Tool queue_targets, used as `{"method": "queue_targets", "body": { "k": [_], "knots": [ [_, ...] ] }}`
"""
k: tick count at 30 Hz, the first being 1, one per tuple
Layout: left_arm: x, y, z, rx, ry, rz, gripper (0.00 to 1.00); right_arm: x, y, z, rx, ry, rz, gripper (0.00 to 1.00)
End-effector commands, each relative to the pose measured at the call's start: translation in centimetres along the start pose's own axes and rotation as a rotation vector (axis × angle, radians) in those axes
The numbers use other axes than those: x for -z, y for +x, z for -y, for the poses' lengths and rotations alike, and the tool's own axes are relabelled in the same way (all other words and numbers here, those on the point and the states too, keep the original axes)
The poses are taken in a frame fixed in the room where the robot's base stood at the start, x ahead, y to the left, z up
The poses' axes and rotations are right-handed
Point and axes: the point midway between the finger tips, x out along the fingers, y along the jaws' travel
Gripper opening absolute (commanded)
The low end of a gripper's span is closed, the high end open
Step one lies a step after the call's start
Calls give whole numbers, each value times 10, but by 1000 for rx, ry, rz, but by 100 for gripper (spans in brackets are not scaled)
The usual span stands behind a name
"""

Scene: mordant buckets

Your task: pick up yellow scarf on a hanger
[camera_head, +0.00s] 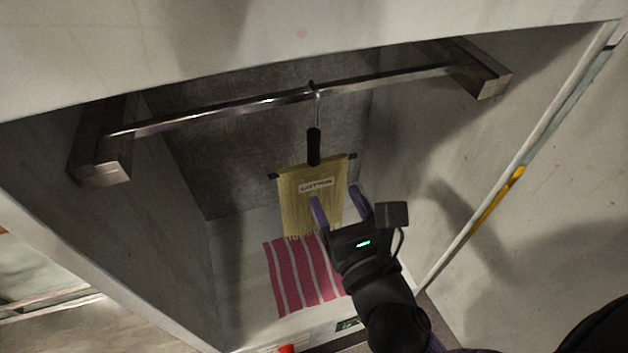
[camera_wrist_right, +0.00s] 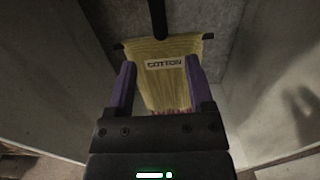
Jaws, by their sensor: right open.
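A yellow scarf (camera_head: 308,205) with a white label hangs from a hanger with a black handle (camera_head: 314,147). The hanger's metal hook is over a metal rail (camera_head: 250,104). In the right wrist view the scarf (camera_wrist_right: 165,92) is straight ahead, and its label reads "COTTON". My right gripper (camera_head: 338,204) is open and empty. Its two purple fingers (camera_wrist_right: 160,80) point at the scarf and appear on either side of its lower part in the wrist view. I cannot tell how far the fingertips are from the cloth. My left gripper is not in view.
The rail runs between two metal brackets (camera_head: 485,72) inside a grey cabinet with walls on both sides (camera_head: 130,210). A pink and white striped cloth (camera_head: 298,275) shows below the scarf. A red object (camera_head: 287,348) is at the bottom edge. Space beside the scarf is clear.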

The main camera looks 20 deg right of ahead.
Motion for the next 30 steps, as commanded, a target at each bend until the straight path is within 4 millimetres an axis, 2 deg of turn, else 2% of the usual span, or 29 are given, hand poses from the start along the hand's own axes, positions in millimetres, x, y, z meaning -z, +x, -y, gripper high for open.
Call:
{"method": "queue_targets", "body": {
  "k": [2, 15, 22, 23, 30],
  "knots": [
    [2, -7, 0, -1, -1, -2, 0, -6, 15, 0, 2, -12, 10, 68],
    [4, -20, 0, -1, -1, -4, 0, 7, 92, -1, 1, -6, 5, 68],
    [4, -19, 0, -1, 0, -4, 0, 8, 96, -1, 0, -5, 3, 68],
    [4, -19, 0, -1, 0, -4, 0, 8, 96, -1, 0, -5, 3, 66],
    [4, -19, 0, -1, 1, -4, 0, 8, 96, -1, 0, -5, 3, 15]
  ]
}}
